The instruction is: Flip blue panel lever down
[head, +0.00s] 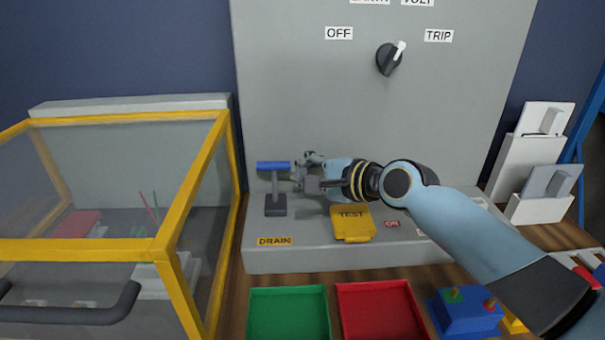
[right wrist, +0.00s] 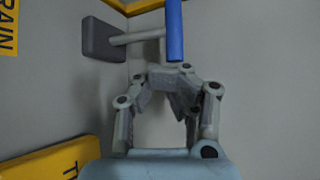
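The lever has a blue handle bar (head: 273,166) on an upright grey stem (head: 275,188) and dark square base (head: 276,206), beside the DRAIN label (head: 274,241) on the grey panel. The handle is up, clear of the ledge. My right gripper (head: 298,174) is just right of the handle. In the right wrist view, the blue handle (right wrist: 175,30) lies just beyond the fingertips of the right gripper (right wrist: 170,74). The fingers look drawn together with nothing between them; I cannot tell whether they touch the handle. My left gripper is not in view.
A yellow TEST cover (head: 352,223) sits on the ledge under my right arm. A rotary knob (head: 390,57) is higher on the panel. A yellow-framed clear box (head: 170,215) stands left. Green (head: 288,313) and red trays (head: 380,310) lie in front.

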